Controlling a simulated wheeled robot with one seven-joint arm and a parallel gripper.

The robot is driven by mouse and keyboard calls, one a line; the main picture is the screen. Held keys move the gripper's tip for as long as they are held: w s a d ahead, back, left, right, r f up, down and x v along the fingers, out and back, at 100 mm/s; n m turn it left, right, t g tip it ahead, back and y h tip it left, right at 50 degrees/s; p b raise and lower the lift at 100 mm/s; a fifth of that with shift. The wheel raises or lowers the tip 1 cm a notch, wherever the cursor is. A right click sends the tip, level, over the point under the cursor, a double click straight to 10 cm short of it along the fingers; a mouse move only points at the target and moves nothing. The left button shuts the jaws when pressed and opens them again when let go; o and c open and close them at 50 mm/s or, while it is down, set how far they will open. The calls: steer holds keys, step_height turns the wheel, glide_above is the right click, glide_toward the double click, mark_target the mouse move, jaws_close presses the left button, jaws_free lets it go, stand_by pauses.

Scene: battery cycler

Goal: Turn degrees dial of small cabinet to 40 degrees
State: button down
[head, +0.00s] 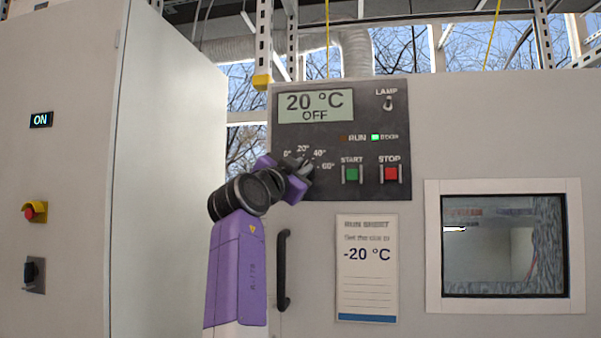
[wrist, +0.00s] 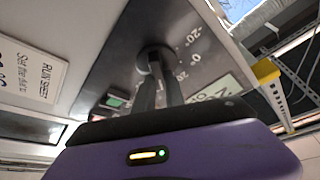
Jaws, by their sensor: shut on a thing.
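The small cabinet's dark control panel (head: 343,122) has a display (head: 315,106) reading "20 °C OFF". Its degrees dial is mostly hidden behind my gripper (head: 302,168) in the head view; the marks 0°, 20°, 40° and 60° show around it. In the wrist view the round black dial (wrist: 148,55) sits between the two fingertips of my gripper (wrist: 156,66), which is shut on it. Marks -20°, 0° and 20° show there to its right. I cannot tell exactly where the dial points, but the display gives 20 °C.
A green START button (head: 352,175) and a red STOP button (head: 391,174) sit right of the dial, with a LAMP switch (head: 388,101) above. A run sheet (head: 367,268) below reads -20 °C. A black door handle (head: 283,270) stands close to my arm.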

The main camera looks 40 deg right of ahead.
steer(key=shift+m, duration=0.4)
steer(key=c, duration=1.4)
jaws_free()
steer(key=b+v, duration=0.2)
steer(key=v, duration=0.6)
steer(key=shift+w, duration=0.1)
